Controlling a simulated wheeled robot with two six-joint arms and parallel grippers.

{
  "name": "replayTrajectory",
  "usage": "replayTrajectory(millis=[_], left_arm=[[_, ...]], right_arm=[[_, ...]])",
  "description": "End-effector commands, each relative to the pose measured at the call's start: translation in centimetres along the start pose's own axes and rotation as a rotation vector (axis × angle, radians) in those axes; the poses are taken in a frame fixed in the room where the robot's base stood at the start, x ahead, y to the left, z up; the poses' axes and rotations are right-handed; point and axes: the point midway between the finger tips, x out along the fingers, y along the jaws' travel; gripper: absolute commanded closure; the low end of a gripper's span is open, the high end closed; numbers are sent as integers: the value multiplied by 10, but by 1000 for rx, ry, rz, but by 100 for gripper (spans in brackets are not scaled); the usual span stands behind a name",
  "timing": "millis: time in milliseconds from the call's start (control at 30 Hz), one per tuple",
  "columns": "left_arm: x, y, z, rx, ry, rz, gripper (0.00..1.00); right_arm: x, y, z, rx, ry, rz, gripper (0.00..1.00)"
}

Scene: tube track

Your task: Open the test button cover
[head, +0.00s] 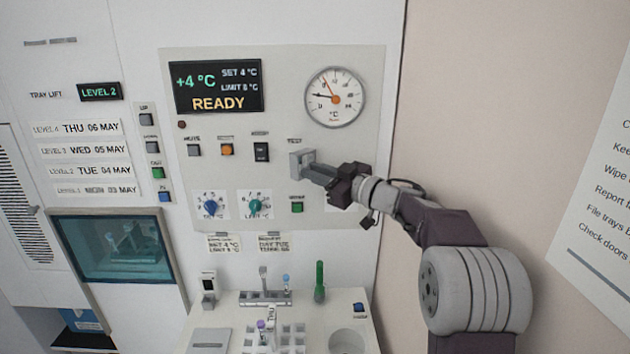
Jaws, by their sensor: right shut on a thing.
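The test button cover (297,163) is a small grey box-like flap on the control panel, under the label TEST. My right gripper (316,172) reaches it from the right, with its fingertips shut on the cover's right side. The fingers hide part of the cover, and I cannot tell how far it is tilted. The button behind it does not show. My left gripper is not in view.
The panel (275,60) carries a READY display (217,87), a round gauge (335,97), several buttons and two knobs. Below, a white shelf holds a tube rack (275,338), a green tube (319,282) and a round cup (347,341).

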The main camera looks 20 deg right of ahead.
Motion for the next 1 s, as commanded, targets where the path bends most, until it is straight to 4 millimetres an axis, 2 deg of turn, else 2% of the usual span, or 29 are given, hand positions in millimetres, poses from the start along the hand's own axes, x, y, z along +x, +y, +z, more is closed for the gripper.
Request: replayTrajectory(millis=[333, 367, 400, 433, 867, 1000], left_arm=[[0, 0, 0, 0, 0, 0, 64], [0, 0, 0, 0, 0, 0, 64], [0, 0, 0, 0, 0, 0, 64], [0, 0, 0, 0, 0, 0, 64], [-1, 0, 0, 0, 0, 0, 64], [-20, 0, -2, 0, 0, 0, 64]], right_arm=[[0, 0, -2, -1, 4, -1, 100], [0, 0, -3, -1, 4, -1, 74], [0, 0, -2, -1, 4, -1, 63], [0, 0, -2, -1, 4, -1, 61], [0, 0, -2, 0, 2, -1, 61], [1, 0, -9, 3, -6, 22, 61]])
